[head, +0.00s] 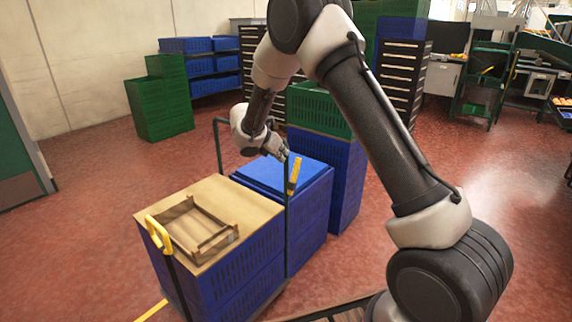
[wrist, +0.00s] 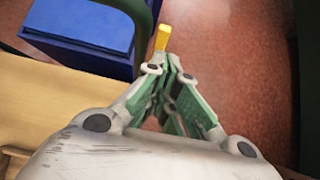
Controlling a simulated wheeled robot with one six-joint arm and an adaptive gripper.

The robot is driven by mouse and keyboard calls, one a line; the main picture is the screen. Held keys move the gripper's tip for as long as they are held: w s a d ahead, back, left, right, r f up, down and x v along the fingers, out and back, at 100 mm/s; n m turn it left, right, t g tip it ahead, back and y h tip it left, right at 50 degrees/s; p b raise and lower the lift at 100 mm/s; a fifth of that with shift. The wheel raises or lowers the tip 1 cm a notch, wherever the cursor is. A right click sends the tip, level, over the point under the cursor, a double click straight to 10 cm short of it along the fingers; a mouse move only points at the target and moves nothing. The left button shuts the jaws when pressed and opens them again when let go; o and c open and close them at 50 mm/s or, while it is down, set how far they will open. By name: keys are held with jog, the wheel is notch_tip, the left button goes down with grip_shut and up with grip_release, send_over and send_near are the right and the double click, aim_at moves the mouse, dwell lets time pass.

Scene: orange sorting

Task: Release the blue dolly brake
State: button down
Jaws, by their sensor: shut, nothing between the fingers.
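A stack of blue crates with a blue lid (head: 272,178) stands at the middle of the head view, with a dark upright post at its near right corner. A yellow lever (head: 294,176) stands upright at that post. My gripper (head: 284,155) is shut and empty, just above and left of the lever's top. In the wrist view the yellow lever (wrist: 162,37) shows just past the closed fingertips (wrist: 172,62); I cannot tell whether they touch. The blue lid also shows in the wrist view (wrist: 85,22).
A blue crate stack with a wooden top (head: 215,195) stands in front, carrying a wooden frame (head: 192,230) and another yellow lever (head: 158,236). A green crate (head: 318,110) on blue crates stands behind. Red floor is free at left and right.

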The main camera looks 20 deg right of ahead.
jog(key=r, duration=0.1)
jog(key=a+r, duration=0.1)
jog(key=s+r, duration=0.1)
jog(key=shift+a+r, duration=0.15)
jog(key=shift+r, duration=0.2)
